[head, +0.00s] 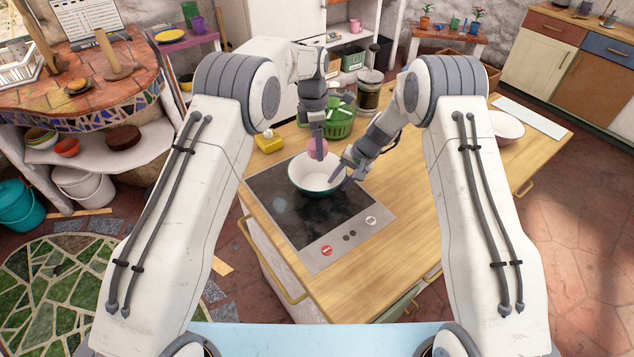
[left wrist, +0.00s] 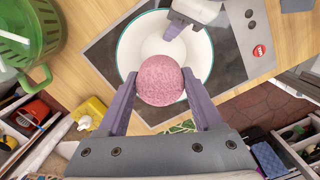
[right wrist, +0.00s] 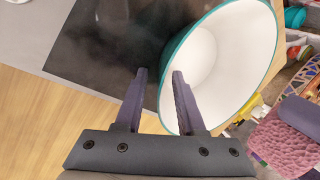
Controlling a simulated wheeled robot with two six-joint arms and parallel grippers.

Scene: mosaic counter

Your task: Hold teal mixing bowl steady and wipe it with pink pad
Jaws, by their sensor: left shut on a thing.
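The teal mixing bowl (head: 308,181), white inside, stands upright on the black cooktop (head: 290,222). My left gripper (head: 317,142) is shut on the round pink pad (left wrist: 160,82) and holds it over the bowl's far side. The pad overlaps the bowl's rim in the left wrist view, and whether they touch is unclear. My right gripper (right wrist: 158,78) is open at the bowl's right side. In the right wrist view the bowl's rim (right wrist: 186,60) passes between its parted fingers, one over the inside and one outside.
A green basket (head: 340,122) and a glass jar (head: 369,95) stand behind the bowl. A yellow item (head: 268,143) lies at the counter's left edge. A white bowl (head: 507,127) sits far right. Bare wooden counter (head: 430,210) is free to the right.

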